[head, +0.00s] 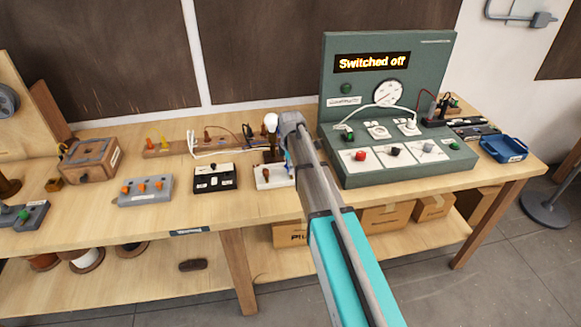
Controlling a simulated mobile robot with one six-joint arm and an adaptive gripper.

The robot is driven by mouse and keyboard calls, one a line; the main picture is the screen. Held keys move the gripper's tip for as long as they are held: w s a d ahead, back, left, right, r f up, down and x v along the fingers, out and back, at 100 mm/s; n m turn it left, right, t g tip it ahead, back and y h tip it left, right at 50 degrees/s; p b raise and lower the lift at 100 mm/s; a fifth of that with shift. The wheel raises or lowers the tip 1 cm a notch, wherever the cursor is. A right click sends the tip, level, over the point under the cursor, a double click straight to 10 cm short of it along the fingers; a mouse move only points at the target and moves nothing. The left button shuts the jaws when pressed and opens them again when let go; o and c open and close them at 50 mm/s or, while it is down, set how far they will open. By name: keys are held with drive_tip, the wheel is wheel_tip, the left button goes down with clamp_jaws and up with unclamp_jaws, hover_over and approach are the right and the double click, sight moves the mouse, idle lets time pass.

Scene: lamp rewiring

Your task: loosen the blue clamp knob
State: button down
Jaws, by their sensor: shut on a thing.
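My arm reaches up from the bottom of the head view to the bench, and its wrist hides much of the work spot. My gripper (275,155) is small and partly hidden below the wrist. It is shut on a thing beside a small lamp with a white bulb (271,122). A small blue patch (289,158), which looks like the blue clamp knob, shows at the wrist's left edge, next to the gripper. The contact itself is too small and covered to see clearly.
A green test panel (400,170) reading "Switched off" stands right of my arm. A blue tray (503,148) is at the right end. A black switch box (214,178) and a grey block with orange knobs (146,190) sit to the left. Bare bench (100,225) lies along the front.

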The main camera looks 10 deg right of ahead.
drive_tip(key=shift+n, duration=0.5)
drive_tip(key=c, duration=0.7)
unclamp_jaws()
drive_tip(key=shift+m, duration=0.3)
